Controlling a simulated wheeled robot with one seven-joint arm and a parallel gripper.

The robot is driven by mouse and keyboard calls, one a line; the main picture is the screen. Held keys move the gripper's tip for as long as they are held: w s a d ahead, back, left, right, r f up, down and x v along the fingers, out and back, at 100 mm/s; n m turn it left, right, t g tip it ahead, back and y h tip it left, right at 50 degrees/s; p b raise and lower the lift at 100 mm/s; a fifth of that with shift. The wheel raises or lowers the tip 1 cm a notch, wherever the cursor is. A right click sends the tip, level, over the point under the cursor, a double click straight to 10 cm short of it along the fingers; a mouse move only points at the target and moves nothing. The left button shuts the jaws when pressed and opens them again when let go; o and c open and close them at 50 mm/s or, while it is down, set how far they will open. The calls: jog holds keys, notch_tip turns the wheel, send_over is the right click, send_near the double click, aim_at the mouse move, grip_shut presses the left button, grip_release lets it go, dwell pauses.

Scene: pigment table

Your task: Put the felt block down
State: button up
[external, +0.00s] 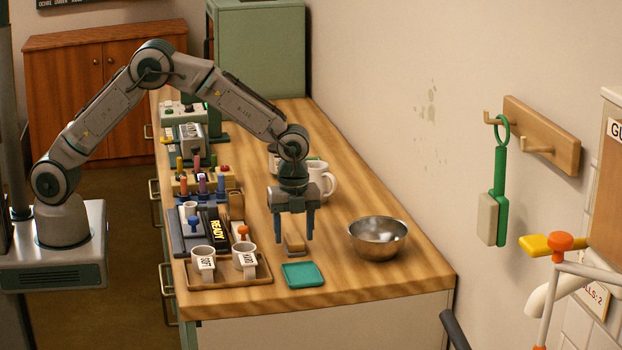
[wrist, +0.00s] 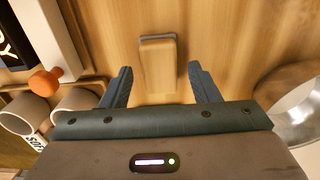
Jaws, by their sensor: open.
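The felt block (external: 295,243) is a small tan wooden block with a grey edge along one end. It appears to rest on the wooden counter, between the teal tray and the mugs. My gripper (external: 296,237) is right above it, pointing down, with its fingers apart. In the wrist view the block (wrist: 158,64) lies between and beyond the fingertips of my gripper (wrist: 160,75), with a clear gap on both sides. Neither finger touches it in that view. The block's underside is hidden.
A teal tray (external: 303,274) lies just in front of the block. A metal bowl (external: 377,237) stands to the right. A wooden tray (external: 230,281) with two labelled cups is at the left. An orange knob (wrist: 45,82) is left of my fingers. White mugs (external: 320,178) stand behind.

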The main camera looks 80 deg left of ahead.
aim_at(293, 237)
notch_tip(293, 237, up, 11)
jog(key=s+a+r+n, duration=0.4)
jog(key=s+a+r, duration=0.1)
jog(key=s+r, duration=0.15)
jog(key=s+a+n+t, duration=0.1)
jog(key=s+a+n, duration=0.2)
jog(key=s, duration=0.5)
jog(key=s+a+f+n+t, duration=0.1)
jog(key=s+a+n, duration=0.2)
jog(key=s+n, duration=0.3)
jog(key=s+a+n+t, duration=0.1)
jog(key=s+a+n, duration=0.3)
jog(key=s, duration=0.8)
jog(key=shift+f+n+b, duration=0.4)
jog(key=shift+n+b, duration=0.05)
jog(key=shift+n, duration=0.05)
